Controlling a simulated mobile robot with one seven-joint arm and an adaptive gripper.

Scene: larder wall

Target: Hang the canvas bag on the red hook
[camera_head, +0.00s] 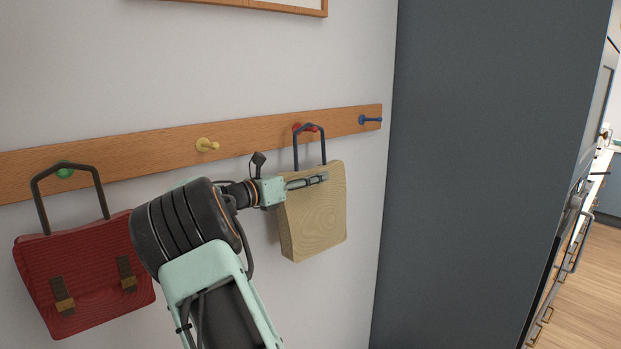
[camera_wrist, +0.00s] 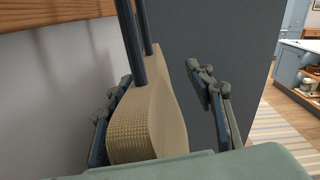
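The tan canvas bag (camera_head: 318,222) hangs against the wall below the rail. Its dark blue handle (camera_head: 295,150) loops up at the red hook (camera_head: 298,127), and its top appears to lie over the hook. In the wrist view the bag (camera_wrist: 150,120) stands between the fingers of my gripper (camera_wrist: 157,78). The left finger is close against the bag's wall side; the right finger is clearly apart from it. In the head view my gripper (camera_head: 318,179) is at the bag's upper part, with one finger showing in front. The gripper is open. The hook is outside the wrist view.
The wooden rail (camera_head: 245,134) also carries a yellow hook (camera_head: 207,145), a blue hook (camera_head: 370,120) and a green hook (camera_head: 64,171). A red satchel (camera_head: 85,275) hangs at the green hook. A tall dark grey cabinet (camera_head: 480,180) stands close on the right.

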